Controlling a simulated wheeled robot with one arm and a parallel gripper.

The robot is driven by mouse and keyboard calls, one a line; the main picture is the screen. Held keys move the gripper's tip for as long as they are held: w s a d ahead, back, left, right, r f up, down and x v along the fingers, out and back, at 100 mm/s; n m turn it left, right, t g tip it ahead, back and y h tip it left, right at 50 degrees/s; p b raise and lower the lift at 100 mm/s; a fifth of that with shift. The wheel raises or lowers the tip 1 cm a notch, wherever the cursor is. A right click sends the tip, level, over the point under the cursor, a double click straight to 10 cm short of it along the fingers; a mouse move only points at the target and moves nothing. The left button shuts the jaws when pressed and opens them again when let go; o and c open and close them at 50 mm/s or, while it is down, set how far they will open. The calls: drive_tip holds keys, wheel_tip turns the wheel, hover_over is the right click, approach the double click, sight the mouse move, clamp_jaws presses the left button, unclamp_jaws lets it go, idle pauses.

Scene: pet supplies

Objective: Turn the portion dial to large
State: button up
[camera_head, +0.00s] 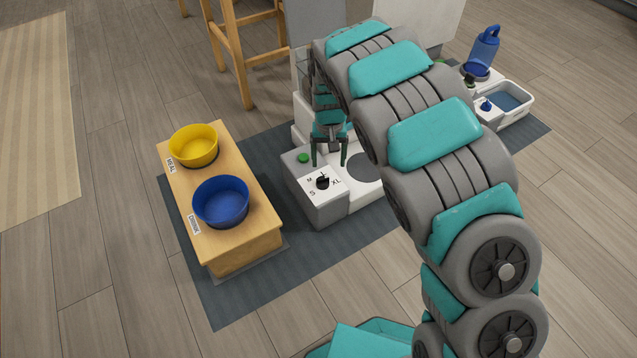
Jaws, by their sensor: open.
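The portion dial (322,183) is a small black knob on a white panel on top of a light grey feeder box (323,208). I cannot tell for sure where the knob points. A green button (303,158) sits on the box to the left, behind the dial.
A wooden stand (242,242) to the left holds a yellow bowl (193,145) and a blue bowl (221,202). A blue bottle (485,50) and a white tray (504,101) stand at the right. The grey mat (270,300) is bare in front. My arm hides part of the feeder.

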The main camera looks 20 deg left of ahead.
sight(323, 179)
drive_tip(key=shift+s+a+f, duration=0.1)
drive_tip(key=shift+a+f, duration=0.65)
drive_tip(key=shift+a, duration=0.05)
wheel_tip(323, 179, down, 8)
drive_tip(key=shift+r+b, duration=0.15)
drive_tip(key=shift+b, duration=0.4)
drive_tip(key=shift+r, duration=0.1)
clamp_jaws()
